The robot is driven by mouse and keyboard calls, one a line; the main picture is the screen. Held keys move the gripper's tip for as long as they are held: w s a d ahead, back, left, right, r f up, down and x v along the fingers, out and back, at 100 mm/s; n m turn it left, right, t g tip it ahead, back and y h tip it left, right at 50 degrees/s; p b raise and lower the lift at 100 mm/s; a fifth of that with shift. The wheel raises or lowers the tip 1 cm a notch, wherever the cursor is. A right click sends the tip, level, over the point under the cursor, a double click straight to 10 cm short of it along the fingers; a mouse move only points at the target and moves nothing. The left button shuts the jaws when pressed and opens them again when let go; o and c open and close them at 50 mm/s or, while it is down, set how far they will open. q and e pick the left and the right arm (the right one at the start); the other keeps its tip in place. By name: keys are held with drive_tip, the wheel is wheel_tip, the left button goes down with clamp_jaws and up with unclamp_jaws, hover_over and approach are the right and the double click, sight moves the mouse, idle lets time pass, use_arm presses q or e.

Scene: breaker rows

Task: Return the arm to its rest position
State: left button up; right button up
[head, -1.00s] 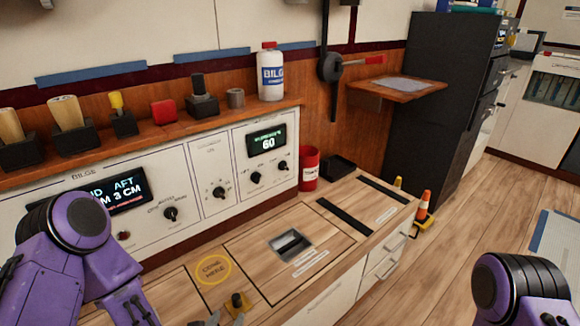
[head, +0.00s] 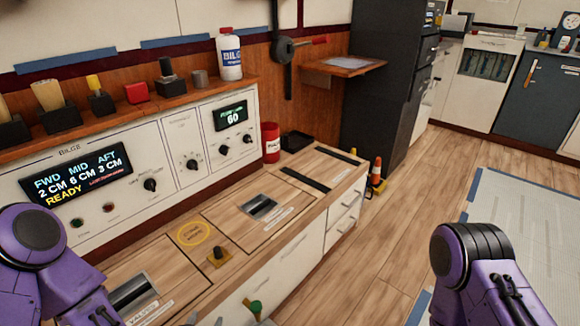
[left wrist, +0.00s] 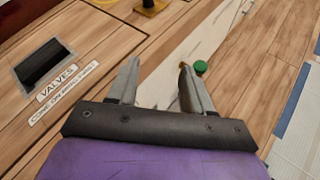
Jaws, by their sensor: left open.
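My left gripper (left wrist: 157,75) is open in the left wrist view, with nothing between its two grey fingers. It hangs beyond the front edge of the wooden counter (head: 170,245). In the head view my purple left arm (head: 45,250) comes in at lower left, and only finger tips show at the bottom edge. A green knob (left wrist: 200,67) shows just beyond the right finger; it also shows in the head view (head: 254,306). My right arm (head: 470,265) is at lower right; its gripper is out of the picture.
A black knob on a yellow base (head: 218,255) stands near the counter's front edge; it also shows in the left wrist view (left wrist: 148,6). The bilge panel display (head: 78,173) reads READY. A red can (head: 271,142) stands farther back. The wooden floor (head: 385,225) is open to the right.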

use_arm(q)
drive_tip(key=s+a+f+m+g+y, duration=0.2)
drive_tip(key=s+a+f+m+g, duration=0.35)
drive_tip(key=s+f+m, duration=0.55)
drive_tip(key=s+a+f+m+g+y, duration=0.1)
drive_tip(key=s+a+f+m+g, duration=0.55)
drive_tip(key=m, duration=0.85)
wheel_tip(320, 180, up, 24)
drive_tip(key=s+t+p, duration=0.1)
drive_tip(key=t+p, duration=0.1)
drive_tip(key=p, duration=2)
drive_tip(key=shift+s+d+r, duration=0.15)
drive_tip(key=shift+d+r, duration=0.05)
drive_tip(key=shift+d, duration=0.1)
